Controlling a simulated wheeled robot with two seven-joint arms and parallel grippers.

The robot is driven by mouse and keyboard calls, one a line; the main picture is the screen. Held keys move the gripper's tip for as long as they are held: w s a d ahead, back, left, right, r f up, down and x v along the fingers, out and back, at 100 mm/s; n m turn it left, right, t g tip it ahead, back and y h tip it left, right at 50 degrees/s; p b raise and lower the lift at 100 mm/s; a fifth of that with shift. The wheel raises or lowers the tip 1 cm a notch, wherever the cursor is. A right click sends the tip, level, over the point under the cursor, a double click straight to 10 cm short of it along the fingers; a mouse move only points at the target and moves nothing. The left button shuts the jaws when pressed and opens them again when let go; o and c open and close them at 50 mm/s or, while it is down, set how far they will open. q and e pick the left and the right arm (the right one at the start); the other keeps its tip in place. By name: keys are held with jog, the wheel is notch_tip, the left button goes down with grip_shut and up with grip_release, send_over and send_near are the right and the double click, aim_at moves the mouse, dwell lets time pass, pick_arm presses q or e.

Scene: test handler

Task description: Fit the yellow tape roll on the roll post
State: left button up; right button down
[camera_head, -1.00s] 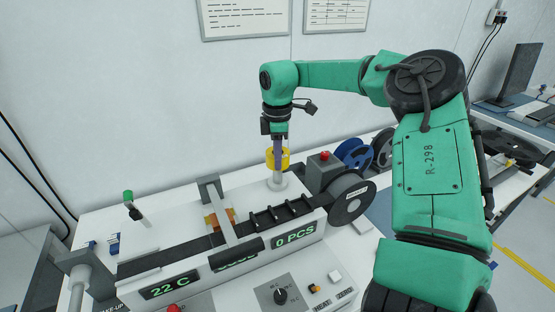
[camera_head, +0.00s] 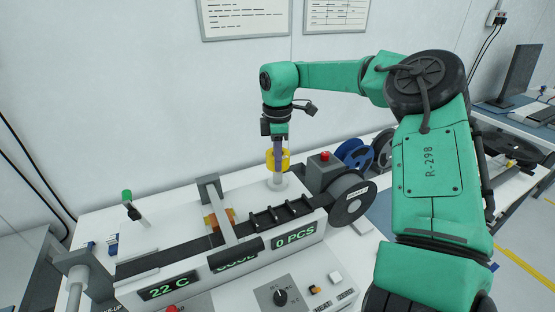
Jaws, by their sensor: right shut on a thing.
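The yellow tape roll (camera_head: 285,161) is at the back of the test handler, directly over a light grey post with a round base (camera_head: 278,183), which I take to be the roll post. My right gripper (camera_head: 278,158) points down and is shut on the tape roll. Its fingers hide part of the roll. The roll looks a little above the base; whether the post is inside its hole I cannot tell. My left gripper is not in view.
The handler's track (camera_head: 225,245) runs in front of the post. A grey box with a red button (camera_head: 324,170) and a large dark reel (camera_head: 350,198) stand close to its right. The wall is behind.

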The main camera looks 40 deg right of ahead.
jog(key=shift+f+b, duration=0.55)
jog(key=shift+f, duration=0.15)
jog(key=c, duration=0.8)
grip_release()
jog(key=shift+c, duration=0.2)
jog(key=shift+r, duration=0.3)
notch_tip(320, 180, up, 5)
jog(key=shift+w+f+b, duration=0.1)
jog(key=shift+b, duration=0.8)
notch_tip(320, 180, up, 9)
